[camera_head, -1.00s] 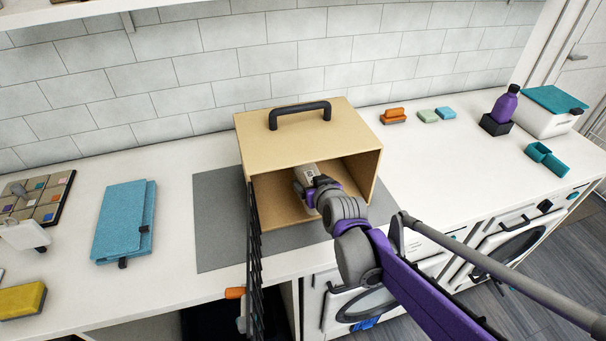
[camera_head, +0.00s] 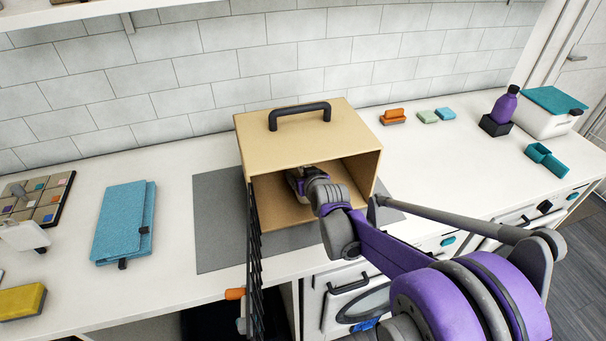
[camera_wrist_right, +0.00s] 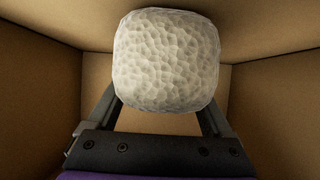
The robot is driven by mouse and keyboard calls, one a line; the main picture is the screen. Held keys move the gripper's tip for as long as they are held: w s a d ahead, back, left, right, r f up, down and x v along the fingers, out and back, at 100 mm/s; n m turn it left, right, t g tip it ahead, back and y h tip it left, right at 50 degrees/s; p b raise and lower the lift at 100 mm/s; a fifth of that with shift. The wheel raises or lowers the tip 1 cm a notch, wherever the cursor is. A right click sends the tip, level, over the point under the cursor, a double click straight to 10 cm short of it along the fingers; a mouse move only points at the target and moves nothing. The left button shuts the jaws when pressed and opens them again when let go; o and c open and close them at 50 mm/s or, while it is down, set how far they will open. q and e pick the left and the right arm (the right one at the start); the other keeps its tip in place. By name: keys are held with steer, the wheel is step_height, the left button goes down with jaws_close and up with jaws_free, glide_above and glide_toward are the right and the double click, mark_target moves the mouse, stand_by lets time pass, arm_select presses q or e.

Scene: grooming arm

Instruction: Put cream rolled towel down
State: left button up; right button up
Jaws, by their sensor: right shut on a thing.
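The cream rolled towel (camera_wrist_right: 167,60) shows in the right wrist view as a pale, dimpled, rounded end between the fingers. My right gripper (camera_wrist_right: 165,110) is shut on it, inside the tan box (camera_head: 270,118). The box walls surround the towel in the wrist view; I cannot tell whether it touches the box floor. In the head view my right wrist reaches in through the box's open front and hides the towel. My left gripper is not in view.
The box has a black top handle (camera_head: 300,115) and a dark door (camera_head: 254,265) swung out at its left. It stands on a grey mat (camera_head: 215,220). A blue folder (camera_head: 122,222) lies left. A purple bottle (camera_head: 505,104) stands right.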

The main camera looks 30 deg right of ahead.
steer(key=shift+f, duration=0.15)
steer(key=o, duration=1.4)
steer(key=shift+o, duration=0.2)
steer(key=shift+r, duration=0.2)
steer(key=p+v, duration=0.1)
steer(key=v, duration=1.1)
steer(key=s+a+f+g+y, duration=0.1)
steer(key=s+a, duration=0.1)
steer(key=a, duration=0.1)
steer(key=s+a+f+n+g, duration=0.1)
steer(key=s+a+f, duration=0.1)
steer(key=s+a, duration=0.1)
steer(key=s+a+f+g+y, duration=0.1)
steer(key=s+a+f, duration=0.1)
steer(key=s+a, duration=0.1)
steer(key=shift+s+n+y, duration=0.1)
steer(key=shift+n+y, duration=0.2)
steer(key=shift+n, duration=0.1)
steer(key=s+a+f+n+g, duration=0.1)
steer(key=s+a+f+g, duration=0.2)
steer(key=s, duration=0.7)
steer(key=shift+s+a+f, duration=0.2)
steer(key=shift+a+f, duration=0.45)
steer(key=shift+f, duration=0.2)
